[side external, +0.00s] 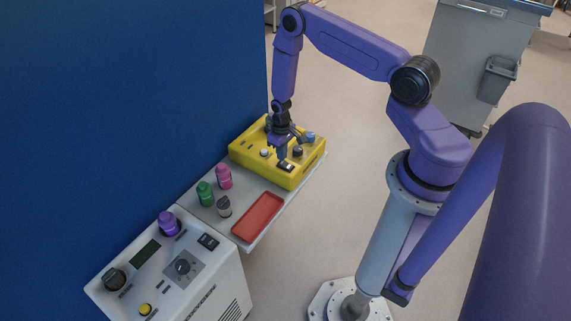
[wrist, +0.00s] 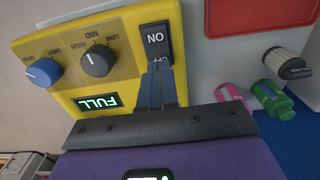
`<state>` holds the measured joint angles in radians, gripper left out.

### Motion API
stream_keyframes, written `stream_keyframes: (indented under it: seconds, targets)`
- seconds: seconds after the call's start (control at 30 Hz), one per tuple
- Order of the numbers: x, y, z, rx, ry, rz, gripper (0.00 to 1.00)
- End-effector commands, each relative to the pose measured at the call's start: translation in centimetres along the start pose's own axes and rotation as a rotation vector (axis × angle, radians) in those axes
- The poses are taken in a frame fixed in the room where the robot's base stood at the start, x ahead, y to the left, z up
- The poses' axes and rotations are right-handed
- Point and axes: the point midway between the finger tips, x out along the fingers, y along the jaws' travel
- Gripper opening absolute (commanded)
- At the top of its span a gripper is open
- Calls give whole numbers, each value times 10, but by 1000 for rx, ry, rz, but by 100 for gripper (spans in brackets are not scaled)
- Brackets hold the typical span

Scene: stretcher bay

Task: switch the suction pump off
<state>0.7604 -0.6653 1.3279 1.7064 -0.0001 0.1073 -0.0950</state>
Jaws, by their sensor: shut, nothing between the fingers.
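The yellow pump box (side external: 296,177) stands on the grey shelf, and its panel fills the upper left of the wrist view (wrist: 135,25). Its black rocker switch (wrist: 156,38) reads ON at the far end, with OFF lettering partly covered at the near end. It also shows small in the side view (side external: 286,167). My gripper (wrist: 159,68) is shut and empty, its fingertips at the OFF end of the rocker. I cannot tell whether they touch it or which end is pressed in. In the side view my gripper (side external: 281,155) is low over the box.
A black LOW-MID-HIGH dial (wrist: 97,61), a blue knob (wrist: 44,72) and a lit FULL display (wrist: 99,103) sit beside the rocker. A white console (side external: 190,285) stands in front.

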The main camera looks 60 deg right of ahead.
Motion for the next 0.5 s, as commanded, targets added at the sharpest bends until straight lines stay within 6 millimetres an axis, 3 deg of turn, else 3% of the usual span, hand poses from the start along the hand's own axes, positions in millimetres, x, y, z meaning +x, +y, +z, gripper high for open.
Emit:
stream_keyframes:
  seconds: [0.5]
  targets:
    - [5, 0, 0, 0, -1, 0, 0]
